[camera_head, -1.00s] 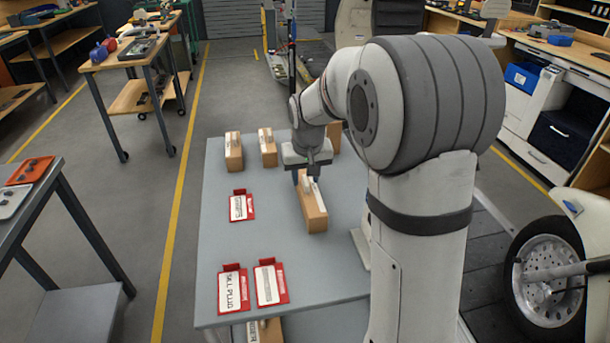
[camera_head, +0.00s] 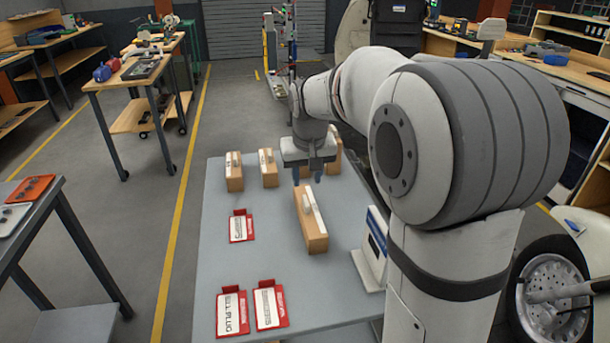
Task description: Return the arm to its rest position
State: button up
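My gripper (camera_head: 311,172) hangs from my white and grey arm over the grey table (camera_head: 272,245). Its two fingers point down and stand apart, with nothing seen between them. It is behind and above a long wooden block (camera_head: 311,228) with a white strip on top, and appears clear of it. My arm's large shoulder and upper links fill the right of the view and hide part of the table's right side.
Wooden blocks (camera_head: 234,176) stand along the table's far edge, one partly behind my gripper. Red and white card holders (camera_head: 241,228) lie on the left and front. A white stand (camera_head: 371,252) is beside my arm.

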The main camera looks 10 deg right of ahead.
jog(key=s+f, duration=0.2)
jog(key=s, duration=1.1)
jog(key=s+d+f, duration=0.1)
jog(key=s+f, duration=0.1)
jog(key=s, duration=1)
jog(key=shift+s+f, duration=0.25)
jog(key=shift+s, duration=0.1)
